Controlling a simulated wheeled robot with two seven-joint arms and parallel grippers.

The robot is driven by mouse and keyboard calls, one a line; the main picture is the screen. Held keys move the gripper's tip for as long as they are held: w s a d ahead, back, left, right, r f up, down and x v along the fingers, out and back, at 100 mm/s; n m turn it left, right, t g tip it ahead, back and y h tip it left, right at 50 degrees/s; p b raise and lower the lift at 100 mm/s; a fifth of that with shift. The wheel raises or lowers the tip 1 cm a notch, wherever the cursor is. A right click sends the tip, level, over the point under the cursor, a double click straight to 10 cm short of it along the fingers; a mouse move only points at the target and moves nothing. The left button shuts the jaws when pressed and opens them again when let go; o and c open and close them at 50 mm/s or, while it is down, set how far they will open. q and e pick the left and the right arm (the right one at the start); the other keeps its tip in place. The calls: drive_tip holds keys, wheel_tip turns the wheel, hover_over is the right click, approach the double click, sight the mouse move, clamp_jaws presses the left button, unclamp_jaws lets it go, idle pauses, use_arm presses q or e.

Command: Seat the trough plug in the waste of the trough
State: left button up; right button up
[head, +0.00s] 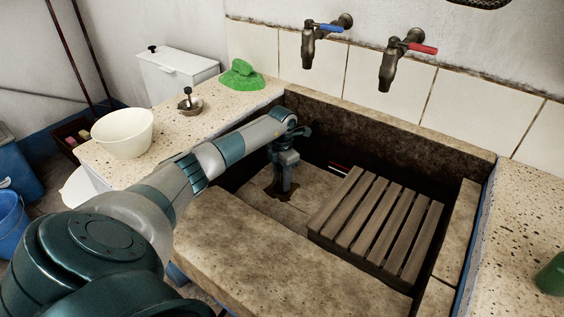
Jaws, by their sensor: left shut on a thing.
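The stone trough (240,222) lies in the middle of the head view. My left gripper (284,188) reaches down into its back left part, fingers pointing down close to the floor. It is shut on the trough plug, which the fingers hide almost wholly. A dark stained patch (270,190) shows on the floor around the fingertips, where the waste appears to be. The waste opening itself is hidden, so I cannot tell whether the plug is in it or above it. My right gripper is out of view.
A slatted wooden rack (375,222) fills the trough's right part. Blue (325,28) and red (418,48) handled taps overhang the back. The left ledge holds a white bowl (123,133), a metal knobbed piece (189,106) and a green cloth (241,76).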

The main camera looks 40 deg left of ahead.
use_arm(q)
drive_tip(key=shift+f+b, duration=0.35)
drive_tip(key=shift+f, duration=0.2)
drive_tip(key=o, duration=2.1)
